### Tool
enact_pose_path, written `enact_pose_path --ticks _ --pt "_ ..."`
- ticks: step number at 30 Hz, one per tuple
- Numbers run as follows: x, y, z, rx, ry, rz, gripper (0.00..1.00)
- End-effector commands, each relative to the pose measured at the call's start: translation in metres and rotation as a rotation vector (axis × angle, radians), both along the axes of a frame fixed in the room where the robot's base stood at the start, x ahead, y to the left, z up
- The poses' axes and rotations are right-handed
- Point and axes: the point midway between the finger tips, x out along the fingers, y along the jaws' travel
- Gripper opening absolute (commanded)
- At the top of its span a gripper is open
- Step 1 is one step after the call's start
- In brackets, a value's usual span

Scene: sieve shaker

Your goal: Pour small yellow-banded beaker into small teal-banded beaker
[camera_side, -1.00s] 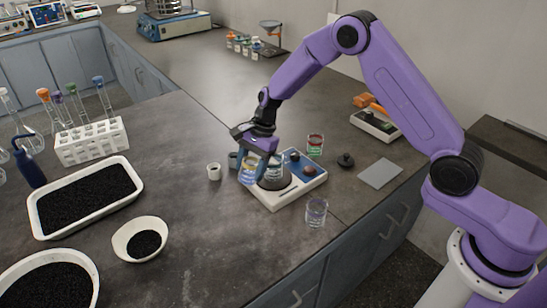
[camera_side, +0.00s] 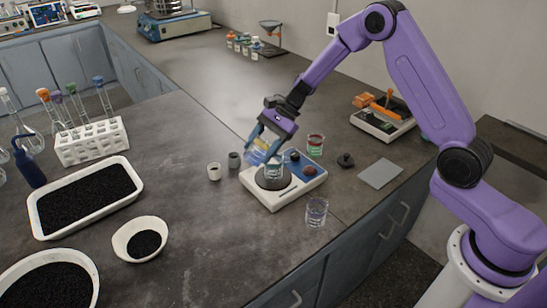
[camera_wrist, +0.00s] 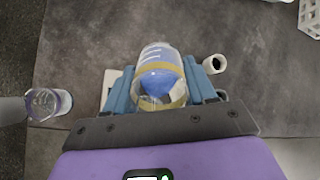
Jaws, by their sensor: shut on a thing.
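My gripper (camera_side: 265,145) is shut on the yellow-banded beaker (camera_side: 256,155). In the side view this beaker is tilted, above and slightly left of a clear beaker (camera_side: 275,172) on the round dark plate of a white device. That clear beaker looks bluish, possibly the teal-banded one; its band is hard to make out. In the wrist view the held beaker (camera_wrist: 160,72) sits between my blue fingers, with a yellow band and blue contents. It hides most of what lies beneath it. I cannot tell whether any liquid is flowing.
Two small cups (camera_side: 214,171) are at left.

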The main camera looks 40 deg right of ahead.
Motion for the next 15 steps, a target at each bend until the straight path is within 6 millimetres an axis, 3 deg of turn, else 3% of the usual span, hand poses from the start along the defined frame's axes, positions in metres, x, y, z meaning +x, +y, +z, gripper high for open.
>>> enact_pose_path --ticks 15 --pt "0.0000 -0.0022 -0.0026 0.070 -0.016 0.009 0.23"
